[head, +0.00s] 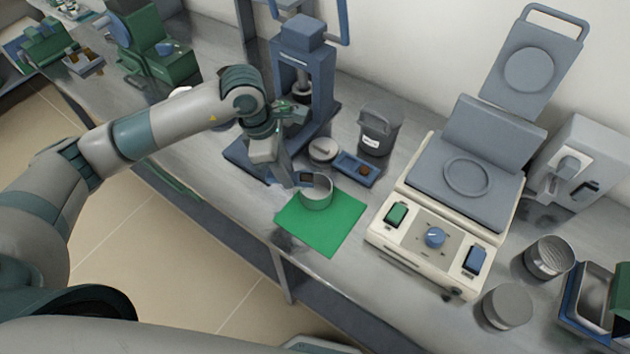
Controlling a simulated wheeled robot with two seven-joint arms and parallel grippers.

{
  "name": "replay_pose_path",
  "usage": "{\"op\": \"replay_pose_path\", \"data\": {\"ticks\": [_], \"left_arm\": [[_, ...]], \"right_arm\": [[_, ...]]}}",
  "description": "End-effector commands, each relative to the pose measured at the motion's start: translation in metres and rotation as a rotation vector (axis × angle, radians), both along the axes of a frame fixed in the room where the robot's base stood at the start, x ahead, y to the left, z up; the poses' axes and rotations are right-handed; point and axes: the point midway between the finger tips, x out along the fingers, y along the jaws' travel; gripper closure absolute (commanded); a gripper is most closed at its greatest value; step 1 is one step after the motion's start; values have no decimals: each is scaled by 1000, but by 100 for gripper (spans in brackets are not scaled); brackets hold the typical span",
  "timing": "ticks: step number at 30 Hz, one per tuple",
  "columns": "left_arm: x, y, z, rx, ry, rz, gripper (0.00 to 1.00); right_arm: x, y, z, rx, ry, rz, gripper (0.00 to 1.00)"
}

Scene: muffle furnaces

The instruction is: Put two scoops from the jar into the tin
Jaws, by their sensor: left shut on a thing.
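The tin (317,196), a small open grey metal cup, stands upright on a green mat (322,238). My left gripper (303,180) reaches down to the tin's left rim and looks shut on it. The fingertips are small in this view, and their contact with the rim is partly hidden. The jar (378,130), dark grey with a white label, stands behind and to the right of the tin. No scoop can be made out clearly. My right gripper is not in view.
A round grey dish or lid (323,150) and a small blue tray (362,173) lie between tin and jar. A blue press (303,65) stands behind. A cream appliance with raised lid (430,240) is right of the mat. Metal cups (508,306) stand further right.

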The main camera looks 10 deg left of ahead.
Motion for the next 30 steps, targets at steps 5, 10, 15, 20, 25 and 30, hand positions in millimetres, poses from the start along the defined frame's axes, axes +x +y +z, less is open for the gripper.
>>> {"op": "replay_pose_path", "data": {"ticks": [5,10,15,20,25,30], "left_arm": [[1,-2,4,56,12,-1,95],[1,-2,3,62,13,1,95],[1,-2,4,62,14,0,95],[2,-6,8,100,22,-3,96],[3,-11,13,187,43,-3,96],[3,-13,15,249,58,-1,96]], "right_arm": [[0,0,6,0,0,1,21],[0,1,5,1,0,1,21],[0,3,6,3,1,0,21],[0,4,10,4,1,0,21],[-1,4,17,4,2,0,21],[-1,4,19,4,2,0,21]]}}
